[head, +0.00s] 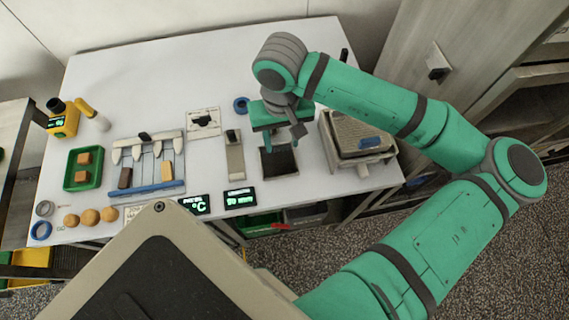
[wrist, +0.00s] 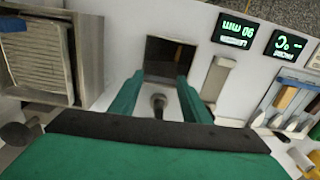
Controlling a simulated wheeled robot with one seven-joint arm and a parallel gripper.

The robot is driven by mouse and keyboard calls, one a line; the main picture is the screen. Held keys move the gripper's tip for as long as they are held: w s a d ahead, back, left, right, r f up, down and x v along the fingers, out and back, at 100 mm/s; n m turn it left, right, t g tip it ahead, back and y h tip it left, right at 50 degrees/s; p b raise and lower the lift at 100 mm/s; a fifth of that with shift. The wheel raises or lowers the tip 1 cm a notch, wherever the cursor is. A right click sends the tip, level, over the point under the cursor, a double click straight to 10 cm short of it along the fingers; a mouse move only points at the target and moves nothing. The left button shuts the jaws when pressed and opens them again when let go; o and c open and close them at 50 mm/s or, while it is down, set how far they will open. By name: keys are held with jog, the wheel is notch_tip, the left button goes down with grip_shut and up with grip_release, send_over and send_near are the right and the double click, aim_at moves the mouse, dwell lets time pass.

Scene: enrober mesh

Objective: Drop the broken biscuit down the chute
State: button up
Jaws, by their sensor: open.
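The chute appears to be the dark square opening (head: 279,163) in the white worktop near its front edge; it also shows in the wrist view (wrist: 172,57). My gripper (head: 281,138) is over the back edge of this opening, pointing down. In the wrist view its two green fingers (wrist: 158,92) are apart, with no biscuit visible between them. A dark brown bar (head: 125,178) and a tan bar (head: 167,169) lie in the rack on the left. I cannot tell which piece, if any, is the broken biscuit.
Several round biscuits (head: 90,217) lie at the front left. A metal unit with a ribbed top (head: 352,134) stands right of the opening. Two displays (head: 240,197) stand at the front edge.

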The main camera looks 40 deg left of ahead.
notch_tip(320, 180, up, 11)
dwell(0.5)
jog(key=shift+s+a+f, duration=0.1)
jog(key=shift+f, duration=0.05)
